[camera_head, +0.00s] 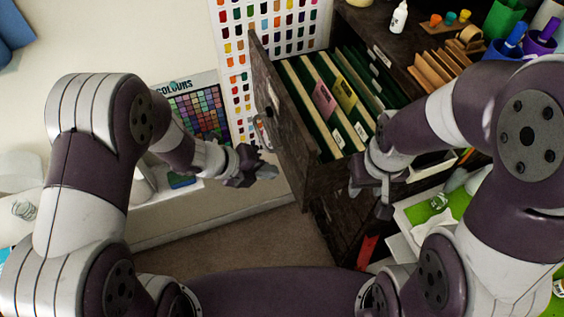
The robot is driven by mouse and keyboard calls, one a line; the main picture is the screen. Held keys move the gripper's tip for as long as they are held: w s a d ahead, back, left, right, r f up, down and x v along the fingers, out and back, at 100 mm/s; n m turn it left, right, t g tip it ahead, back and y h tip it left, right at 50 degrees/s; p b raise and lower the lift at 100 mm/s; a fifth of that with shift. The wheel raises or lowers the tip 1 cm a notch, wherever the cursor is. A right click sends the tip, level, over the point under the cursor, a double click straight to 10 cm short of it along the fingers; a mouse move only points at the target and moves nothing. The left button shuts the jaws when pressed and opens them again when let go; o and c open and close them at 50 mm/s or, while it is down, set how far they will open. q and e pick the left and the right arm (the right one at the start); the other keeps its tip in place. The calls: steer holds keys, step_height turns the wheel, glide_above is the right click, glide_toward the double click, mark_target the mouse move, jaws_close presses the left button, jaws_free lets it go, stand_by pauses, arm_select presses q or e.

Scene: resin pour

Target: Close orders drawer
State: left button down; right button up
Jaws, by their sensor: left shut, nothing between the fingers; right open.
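The orders drawer (283,128) is a dark wooden drawer pulled out of a dark cabinet, with its front panel facing left. Inside it stand green hanging files (318,108) with several tabs, one pink and one yellow. My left gripper (273,173) is shut and empty, just left of the lower part of the drawer front, with a small gap seeming to lie between them. My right gripper (370,200) is open beside the near side of the drawer. Part of the drawer's near right end is hidden behind my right arm.
Colour charts (240,62) hang on the wall behind. The cabinet top (385,28) holds a white bottle (398,17), a wooden rack (434,70) and coloured cups. A green-lined tray (427,209) lies below my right arm. The floor (235,245) left of the cabinet is clear.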

mark_target(294, 168)
arm_select(q)
steer(key=d, duration=0.1)
steer(key=d+p, duration=0.1)
steer(key=d, duration=0.1)
steer(key=shift+w+d+r, duration=0.15)
steer(key=shift+w+r, duration=0.05)
steer(key=shift+w, duration=0.2)
steer(key=shift+w+d+f, duration=0.1)
steer(key=shift+w, duration=0.1)
arm_select(e)
steer(key=shift+r, duration=0.8)
arm_select(q)
steer(key=shift+s+d, duration=0.1)
steer(key=shift+d, duration=0.05)
arm_select(e)
steer(key=shift+s, duration=0.1)
